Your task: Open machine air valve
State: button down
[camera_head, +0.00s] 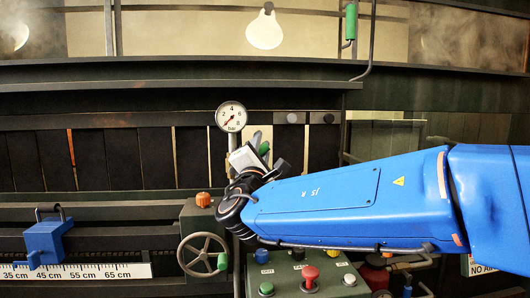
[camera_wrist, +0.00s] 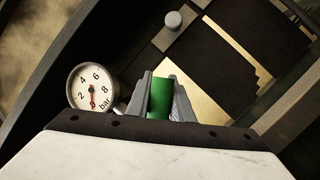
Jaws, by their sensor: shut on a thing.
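The air valve shows as a green handle (camera_wrist: 159,98) between my two grey fingers in the wrist view. In the head view a little of the green handle (camera_head: 264,148) shows at my gripper (camera_head: 264,143), just right of the pressure gauge. My gripper is shut on the handle, and its fingertips (camera_wrist: 160,80) lie on both sides of it. The valve's body and pipe joint are hidden behind my gripper and arm. The round white pressure gauge (camera_head: 231,117) also shows in the wrist view (camera_wrist: 93,87), with its red needle near the low end.
A handwheel (camera_head: 203,255) stands at lower left, below an orange knob (camera_head: 203,199). A control box with several buttons, including a red one (camera_head: 310,273), lies below my arm. A blue clamp (camera_head: 46,241) sits on the ruler rail. Another green handle (camera_head: 351,22) hangs at top right.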

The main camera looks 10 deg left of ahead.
jog(key=shift+s+a+r+n+y, duration=0.1)
jog(key=shift+a+r+n+y, duration=0.35)
jog(key=shift+n, duration=0.4)
jog(key=shift+s+a+r+n+y, duration=0.1)
jog(key=shift+a+r+n+y, duration=0.1)
jog(key=shift+n+y, duration=0.5)
jog(key=shift+n, duration=0.25)
jog(key=c, duration=1.6)
grip_release()
jog(key=shift+o, duration=0.2)
jog(key=v, duration=1.7)
jog(key=shift+s, duration=0.2)
jog(key=shift+a+f, duration=0.1)
jog(key=shift+f, duration=0.05)
